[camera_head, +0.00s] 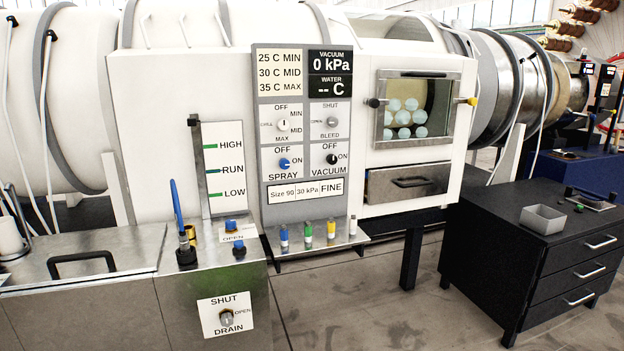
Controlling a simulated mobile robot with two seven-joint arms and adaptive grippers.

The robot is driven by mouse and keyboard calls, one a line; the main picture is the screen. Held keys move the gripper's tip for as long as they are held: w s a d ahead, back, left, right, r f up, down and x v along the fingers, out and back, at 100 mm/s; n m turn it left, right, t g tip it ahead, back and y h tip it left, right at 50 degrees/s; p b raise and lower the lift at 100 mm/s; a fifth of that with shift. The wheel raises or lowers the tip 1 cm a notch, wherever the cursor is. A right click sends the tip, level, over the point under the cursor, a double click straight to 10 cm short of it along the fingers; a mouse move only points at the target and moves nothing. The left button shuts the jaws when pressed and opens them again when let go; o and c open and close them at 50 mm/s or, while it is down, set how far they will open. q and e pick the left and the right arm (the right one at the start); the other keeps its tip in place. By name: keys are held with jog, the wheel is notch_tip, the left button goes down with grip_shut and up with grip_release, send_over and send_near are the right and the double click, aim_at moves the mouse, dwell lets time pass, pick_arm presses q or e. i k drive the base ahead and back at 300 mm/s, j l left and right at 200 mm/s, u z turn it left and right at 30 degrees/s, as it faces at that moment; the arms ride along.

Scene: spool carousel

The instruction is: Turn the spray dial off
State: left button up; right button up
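The spray dial (284,164) is a small blue knob on the grey control panel (263,210), above the printed word SPRAY. OFF is printed above the knob and ON to its right. Neither of my grippers is in view, and nothing covers the dial.
A black vacuum dial (331,159) sits right of the spray dial, with a heater dial (284,125) and a bleed dial (332,122) above. A small shelf (318,240) with coloured pegs juts out below. A blue-handled lever (178,213) stands at left. A black cabinet (490,262) stands right.

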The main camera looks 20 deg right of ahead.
aim_at(283, 162)
jog(key=i+l+z, duration=0.2)
jog(key=i+l, duration=0.75)
